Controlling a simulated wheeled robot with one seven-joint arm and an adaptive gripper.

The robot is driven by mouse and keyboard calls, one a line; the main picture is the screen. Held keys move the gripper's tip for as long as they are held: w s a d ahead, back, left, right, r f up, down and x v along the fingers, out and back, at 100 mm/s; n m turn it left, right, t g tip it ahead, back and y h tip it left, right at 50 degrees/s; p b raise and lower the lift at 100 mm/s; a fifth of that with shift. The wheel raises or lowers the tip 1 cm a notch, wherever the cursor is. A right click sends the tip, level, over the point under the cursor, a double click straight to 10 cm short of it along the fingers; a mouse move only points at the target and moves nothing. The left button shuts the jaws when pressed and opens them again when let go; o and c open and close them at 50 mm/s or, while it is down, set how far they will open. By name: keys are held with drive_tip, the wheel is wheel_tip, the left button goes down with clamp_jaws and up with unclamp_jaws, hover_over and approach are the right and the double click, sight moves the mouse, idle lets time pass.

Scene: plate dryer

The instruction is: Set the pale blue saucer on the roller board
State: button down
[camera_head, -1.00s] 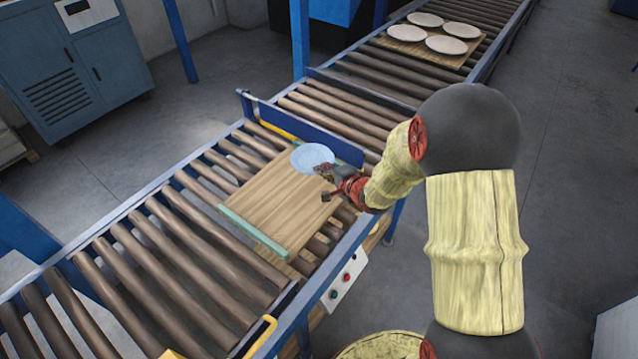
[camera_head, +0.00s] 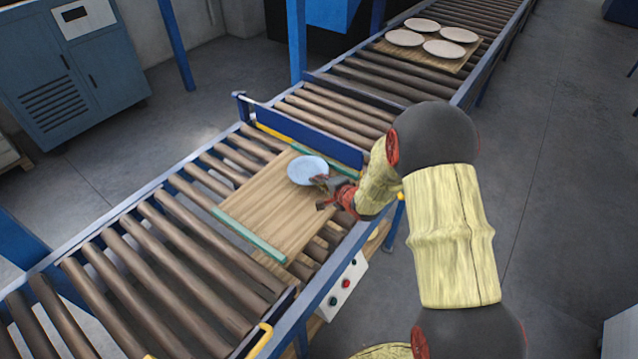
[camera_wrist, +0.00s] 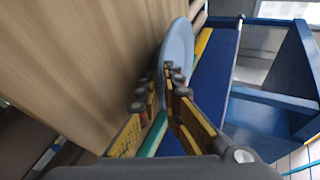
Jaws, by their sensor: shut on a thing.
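The pale blue saucer (camera_head: 306,170) is over the far part of the wooden roller board (camera_head: 265,207). My gripper (camera_head: 325,186) is shut on the saucer's near right edge. In the wrist view the saucer (camera_wrist: 177,50) shows nearly edge-on between the fingers of my gripper (camera_wrist: 170,85), with the board (camera_wrist: 75,50) filling the left. I cannot tell whether the saucer touches the board. The board lies on the rollers, with green strips along two opposite ends (camera_head: 249,235).
A blue crossbar (camera_head: 310,137) stands across the conveyor just beyond the board. Farther back, another board (camera_head: 455,64) carries several pale plates (camera_head: 444,48). A control box with buttons (camera_head: 341,291) is on the conveyor's near side. Bare rollers (camera_head: 165,265) extend to the left.

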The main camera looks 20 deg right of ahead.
drive_tip(key=c, duration=2.2)
unclamp_jaws()
drive_tip(key=shift+c, duration=0.2)
